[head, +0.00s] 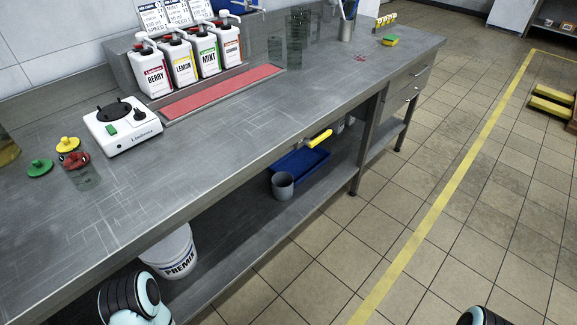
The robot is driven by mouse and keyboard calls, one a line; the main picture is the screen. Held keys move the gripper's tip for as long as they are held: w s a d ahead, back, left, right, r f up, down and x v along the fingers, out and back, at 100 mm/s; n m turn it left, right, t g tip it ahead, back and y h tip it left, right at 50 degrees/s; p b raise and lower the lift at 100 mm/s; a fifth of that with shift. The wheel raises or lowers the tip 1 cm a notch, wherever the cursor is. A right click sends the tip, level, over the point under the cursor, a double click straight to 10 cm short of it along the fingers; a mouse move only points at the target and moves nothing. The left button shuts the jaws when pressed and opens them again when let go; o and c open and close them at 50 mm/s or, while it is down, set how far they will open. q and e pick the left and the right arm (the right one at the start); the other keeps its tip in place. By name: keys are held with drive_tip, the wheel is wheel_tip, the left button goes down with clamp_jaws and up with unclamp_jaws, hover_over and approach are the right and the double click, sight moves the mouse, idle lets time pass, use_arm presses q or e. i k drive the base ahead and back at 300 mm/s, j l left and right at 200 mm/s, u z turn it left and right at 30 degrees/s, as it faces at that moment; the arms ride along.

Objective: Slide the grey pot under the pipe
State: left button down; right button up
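A small grey pot (282,187) stands upright on the lower shelf under the counter, at the front left corner of a blue tray. Whether it touches the tray is unclear. A yellow handle (319,139) sticks out below the counter's front edge, above the tray and to the right of the pot. The pipe itself is not clearly visible there; the counter hides what is behind. Parts of my arms show at the bottom left and bottom right edges, far from the pot. Neither of my grippers is in view.
The blue tray (300,163) lies on the lower shelf (235,235). A white PREMIX bucket (172,252) stands at the shelf's left. Counter legs (357,180) stand right of the tray. The counter top (250,130) overhangs the shelf. The tiled floor in front is clear.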

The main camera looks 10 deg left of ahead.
sight(282, 189)
drive_tip(key=i+l+u, duration=0.25)
drive_tip(key=u, duration=0.2)
drive_tip(key=i+l+u, duration=0.2)
drive_tip(key=l+u, duration=0.25)
drive_tip(key=i+l+u, duration=0.1)
drive_tip(key=l, duration=0.2)
drive_tip(key=i+l+u, duration=0.1)
drive_tip(key=l, duration=0.25)
drive_tip(key=i+l+u, duration=0.1)
drive_tip(key=l, duration=0.25)
drive_tip(key=i+l, duration=0.1)
drive_tip(key=l, duration=0.3)
drive_tip(key=i+l, duration=0.1)
drive_tip(key=l, duration=0.3)
drive_tip(key=i+l, duration=0.1)
drive_tip(key=l, duration=0.3)
drive_tip(key=i+l, duration=0.1)
drive_tip(key=l, duration=0.3)
drive_tip(key=i+l, duration=0.15)
drive_tip(key=l, duration=0.25)
drive_tip(key=i+u, duration=0.1)
drive_tip(key=i, duration=0.45)
